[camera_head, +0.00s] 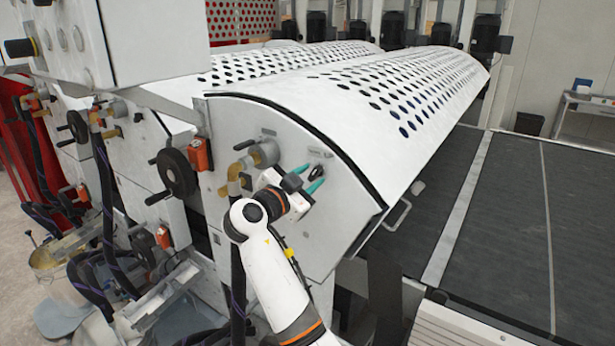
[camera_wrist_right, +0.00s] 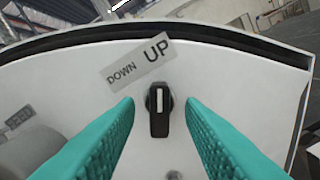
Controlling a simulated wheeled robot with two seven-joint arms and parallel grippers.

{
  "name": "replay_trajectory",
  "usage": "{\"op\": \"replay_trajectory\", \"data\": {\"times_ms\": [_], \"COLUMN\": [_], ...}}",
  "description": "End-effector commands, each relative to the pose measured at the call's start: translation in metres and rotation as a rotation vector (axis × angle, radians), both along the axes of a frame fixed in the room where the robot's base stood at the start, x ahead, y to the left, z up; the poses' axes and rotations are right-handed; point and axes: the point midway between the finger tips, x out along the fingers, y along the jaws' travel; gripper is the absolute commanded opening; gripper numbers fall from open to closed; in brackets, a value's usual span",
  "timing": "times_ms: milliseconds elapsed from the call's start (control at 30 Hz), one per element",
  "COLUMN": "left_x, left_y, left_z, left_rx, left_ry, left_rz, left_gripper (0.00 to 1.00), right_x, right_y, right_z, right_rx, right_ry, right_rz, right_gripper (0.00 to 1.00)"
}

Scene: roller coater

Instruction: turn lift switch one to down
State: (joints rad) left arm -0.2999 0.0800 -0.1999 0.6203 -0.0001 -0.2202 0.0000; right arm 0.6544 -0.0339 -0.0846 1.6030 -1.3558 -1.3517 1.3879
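The lift switch (camera_wrist_right: 159,112) is a black rotary knob with a white mark, on the white end panel of the roller coater. A label (camera_wrist_right: 140,62) reading DOWN on the left and UP on the right sits above it in the right wrist view. The knob's white mark points about straight up in that view. The switch also shows in the head view (camera_head: 316,172). My right gripper (camera_head: 308,180) has teal fingers and is open, with one finger on each side of the knob and visible gaps beside it. My left gripper is not in view.
A black handwheel (camera_head: 176,172) and an orange box (camera_head: 199,154) are on the machine left of the panel. A perforated white cover (camera_head: 380,90) curves above it. A dark conveyor (camera_head: 500,210) lies to the right. A brass pipe fitting (camera_head: 240,170) is close to my right gripper.

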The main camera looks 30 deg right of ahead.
Motion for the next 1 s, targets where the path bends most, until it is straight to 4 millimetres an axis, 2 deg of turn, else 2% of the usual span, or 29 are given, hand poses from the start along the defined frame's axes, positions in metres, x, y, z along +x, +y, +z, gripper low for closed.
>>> {"op": "replay_trajectory", "data": {"times_ms": [67,200,300,667,1000], "left_x": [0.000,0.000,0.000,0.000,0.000], "left_y": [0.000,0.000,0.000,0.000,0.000], "left_z": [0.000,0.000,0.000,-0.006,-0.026], "left_rx": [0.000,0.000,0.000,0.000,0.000], "left_ry": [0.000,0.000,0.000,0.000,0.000], "left_rz": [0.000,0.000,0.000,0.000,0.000], "left_gripper": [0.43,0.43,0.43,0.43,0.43], "right_x": [0.000,0.000,0.000,0.000,0.000], "right_y": [0.000,0.000,0.000,0.001,0.001], "right_z": [0.000,0.000,0.000,-0.001,-0.003], "right_rx": [0.000,0.000,0.000,-0.016,-0.106], "right_ry": [0.000,0.000,0.000,0.042,0.256], "right_rz": [0.000,0.000,0.000,0.000,0.001], "right_gripper": [0.35,0.13,0.00,0.00,0.00]}}
